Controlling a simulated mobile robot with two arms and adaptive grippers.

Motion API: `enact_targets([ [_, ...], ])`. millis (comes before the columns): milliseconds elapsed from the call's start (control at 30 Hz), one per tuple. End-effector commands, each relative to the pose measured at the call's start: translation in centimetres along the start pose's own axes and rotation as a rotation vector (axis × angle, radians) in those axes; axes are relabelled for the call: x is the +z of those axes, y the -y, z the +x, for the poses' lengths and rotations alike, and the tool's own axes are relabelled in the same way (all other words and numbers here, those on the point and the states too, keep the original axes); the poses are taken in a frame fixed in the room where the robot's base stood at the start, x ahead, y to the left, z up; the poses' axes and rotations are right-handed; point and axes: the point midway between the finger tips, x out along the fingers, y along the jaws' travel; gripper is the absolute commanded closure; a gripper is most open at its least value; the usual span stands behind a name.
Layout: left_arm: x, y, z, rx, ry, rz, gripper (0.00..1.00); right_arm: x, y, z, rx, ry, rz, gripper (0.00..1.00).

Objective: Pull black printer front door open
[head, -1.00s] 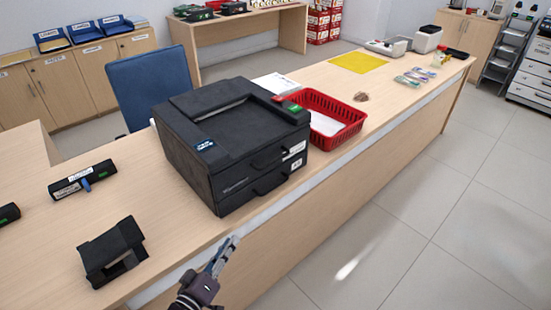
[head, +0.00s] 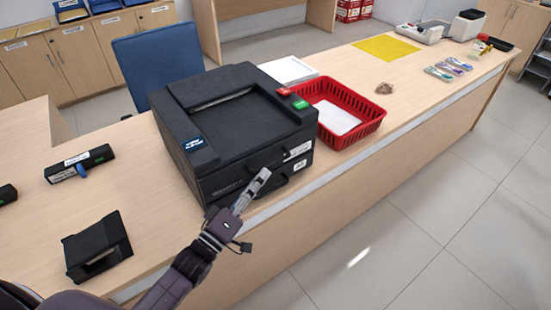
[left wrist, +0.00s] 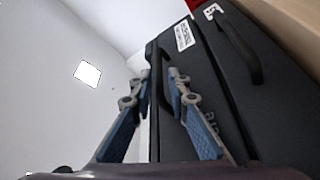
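The black printer (head: 235,125) stands on the counter, its front facing the aisle, with an upper handle (head: 268,156) and a lower handle below. The front looks closed. My left gripper (head: 264,174) is in front of the printer's front face and covers part of the handle area. In the left wrist view, the left gripper (left wrist: 158,80) has its two fingers apart. The dark upper handle (left wrist: 166,78) shows between the fingertips; I cannot tell if they touch it. The lower handle (left wrist: 242,48) is to the right. My right gripper is out of view.
A red basket (head: 350,130) with paper stands right of the printer. A black holder (head: 97,247) and a black box-like device (head: 79,164) lie to its left. The counter (head: 160,225) edge runs below the printer front; the floor (head: 430,220) aisle is clear.

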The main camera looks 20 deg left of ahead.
Motion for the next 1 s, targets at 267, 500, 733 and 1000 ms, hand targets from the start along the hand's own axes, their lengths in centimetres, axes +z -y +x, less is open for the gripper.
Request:
enact_targets([
  [267, -0.1, -0.2, 4.3, 0.002, -0.002, -0.001, 0.84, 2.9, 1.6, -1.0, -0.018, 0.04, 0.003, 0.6],
  [500, 0.0, 0.0, 5.7, -0.001, 0.001, 0.0, 0.84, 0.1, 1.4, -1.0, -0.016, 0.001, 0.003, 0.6],
  [733, 0.0, 0.0, 5.7, -0.001, 0.001, 0.0, 0.84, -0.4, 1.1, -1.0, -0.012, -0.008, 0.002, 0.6],
  [1000, 0.0, 0.0, 5.7, -0.001, 0.0, 0.0, 1.0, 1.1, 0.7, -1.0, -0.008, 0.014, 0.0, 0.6],
])
